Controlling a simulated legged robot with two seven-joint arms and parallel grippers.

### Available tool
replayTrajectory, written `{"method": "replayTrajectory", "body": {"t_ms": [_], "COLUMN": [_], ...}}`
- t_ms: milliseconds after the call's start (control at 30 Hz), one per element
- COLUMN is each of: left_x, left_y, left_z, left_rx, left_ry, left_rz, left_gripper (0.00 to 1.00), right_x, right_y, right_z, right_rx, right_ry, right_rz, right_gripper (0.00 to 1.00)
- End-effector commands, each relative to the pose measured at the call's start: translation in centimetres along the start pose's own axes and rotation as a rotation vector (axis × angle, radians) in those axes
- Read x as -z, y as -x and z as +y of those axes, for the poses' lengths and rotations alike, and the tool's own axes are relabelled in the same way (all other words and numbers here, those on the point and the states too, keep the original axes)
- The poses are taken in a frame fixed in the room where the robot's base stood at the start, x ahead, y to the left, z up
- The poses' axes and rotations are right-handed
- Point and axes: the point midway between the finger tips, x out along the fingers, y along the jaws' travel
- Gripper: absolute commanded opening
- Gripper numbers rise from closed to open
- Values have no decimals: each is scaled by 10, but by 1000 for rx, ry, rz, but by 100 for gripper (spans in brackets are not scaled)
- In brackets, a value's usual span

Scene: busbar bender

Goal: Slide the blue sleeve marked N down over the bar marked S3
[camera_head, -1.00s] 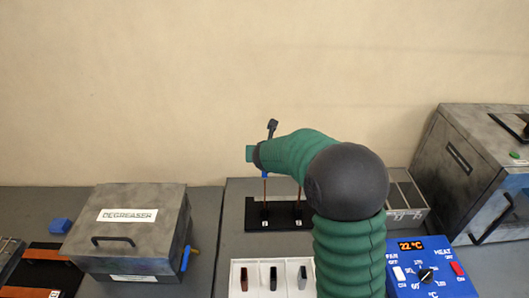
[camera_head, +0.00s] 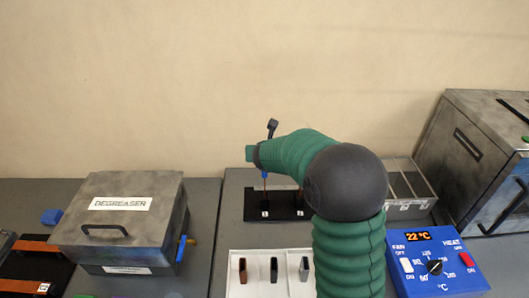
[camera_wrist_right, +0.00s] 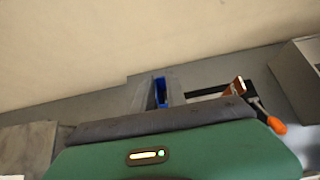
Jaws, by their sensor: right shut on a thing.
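In the head view the blue sleeve (camera_head: 265,174) shows as a small blue piece below the end of my right arm. My right gripper (camera_wrist_right: 160,92) is shut on it in the wrist view, where the sleeve shows as a blue strip (camera_wrist_right: 160,90). A thin copper bar (camera_head: 265,185) stands upright directly below the sleeve, on a black base (camera_head: 281,214). I cannot tell whether the sleeve is around the bar's top or just above it. The letters N and S3 are not readable. My left gripper is not in view.
A second bar (camera_head: 299,195) stands to the right, partly behind my arm. A white holder (camera_head: 255,285) with several dark slots is in front. A grey degreaser box (camera_head: 120,225) is left, a blue heat control panel (camera_head: 440,268) right. An orange-tipped tool (camera_wrist_right: 277,125) lies near the wrist.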

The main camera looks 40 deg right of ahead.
Motion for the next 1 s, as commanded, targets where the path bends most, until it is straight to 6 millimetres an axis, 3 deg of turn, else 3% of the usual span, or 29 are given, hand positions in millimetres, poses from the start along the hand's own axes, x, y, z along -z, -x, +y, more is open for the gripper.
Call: {"method": "replayTrajectory", "body": {"t_ms": [267, 300, 467, 667, 867, 1000], "left_x": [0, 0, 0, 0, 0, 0], "left_y": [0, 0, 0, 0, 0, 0], "left_z": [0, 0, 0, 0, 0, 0], "left_rx": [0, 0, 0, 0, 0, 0], "left_ry": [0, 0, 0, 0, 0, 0], "left_rz": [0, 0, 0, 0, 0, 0], "left_gripper": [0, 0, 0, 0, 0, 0], "right_x": [0, 0, 0, 0, 0, 0], "right_y": [0, 0, 0, 0, 0, 0], "right_z": [0, 0, 0, 0, 0, 0], "right_rx": [0, 0, 0, 0, 0, 0], "right_ry": [0, 0, 0, 0, 0, 0], "right_rz": [0, 0, 0, 0, 0, 0], "right_gripper": [0, 22, 42, 42, 64, 64]}}
